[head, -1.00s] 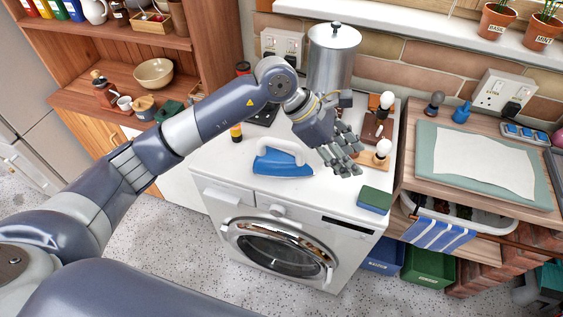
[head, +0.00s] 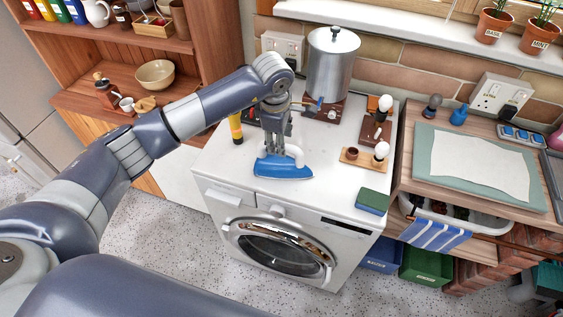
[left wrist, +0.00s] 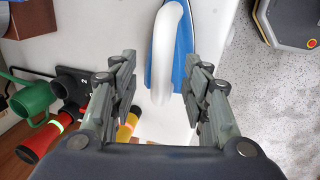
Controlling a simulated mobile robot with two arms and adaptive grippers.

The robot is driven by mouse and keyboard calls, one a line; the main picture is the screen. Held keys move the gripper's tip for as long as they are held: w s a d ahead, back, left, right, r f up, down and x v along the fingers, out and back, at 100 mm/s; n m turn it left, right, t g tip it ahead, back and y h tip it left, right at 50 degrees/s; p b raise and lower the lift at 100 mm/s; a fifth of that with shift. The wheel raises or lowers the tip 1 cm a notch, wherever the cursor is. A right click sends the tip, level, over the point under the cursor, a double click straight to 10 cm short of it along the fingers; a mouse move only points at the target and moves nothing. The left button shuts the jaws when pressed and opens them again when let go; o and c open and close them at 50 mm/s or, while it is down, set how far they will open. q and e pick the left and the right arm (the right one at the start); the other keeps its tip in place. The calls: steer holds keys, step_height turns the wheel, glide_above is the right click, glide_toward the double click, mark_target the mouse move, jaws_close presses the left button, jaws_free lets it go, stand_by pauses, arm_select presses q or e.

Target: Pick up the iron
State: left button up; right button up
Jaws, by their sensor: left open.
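The iron (head: 284,169) has a blue body and a white handle. It lies on the white washing machine top, near its front left. My left gripper (head: 277,143) points down over the iron, by its handle. In the left wrist view the gripper (left wrist: 158,85) is open, its fingers on either side of the white handle (left wrist: 164,60). The handle runs between the fingers, and I see no grip on it. Part of the iron is hidden behind the gripper in the head view. My right gripper is out of view.
A yellow and black torch (head: 236,128) stands left of the iron. A metal urn (head: 332,65) stands behind. The machine top (head: 325,185) right of the iron is clear.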

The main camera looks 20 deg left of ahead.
mark_target(286, 158)
arm_select(q)
steer(key=f+p, duration=0.1)
steer(key=f, duration=0.2)
steer(key=shift+w+a+f+p, duration=0.1)
steer(key=shift+w+f+p, duration=0.1)
steer(key=shift+p, duration=0.15)
steer(key=shift+w+f, duration=0.1)
steer(key=shift+f, duration=0.25)
steer(key=shift+c, duration=0.3)
steer(key=c, duration=0.9)
steer(key=shift+w+r, duration=0.1)
steer(key=shift+w, duration=0.05)
jaws_close()
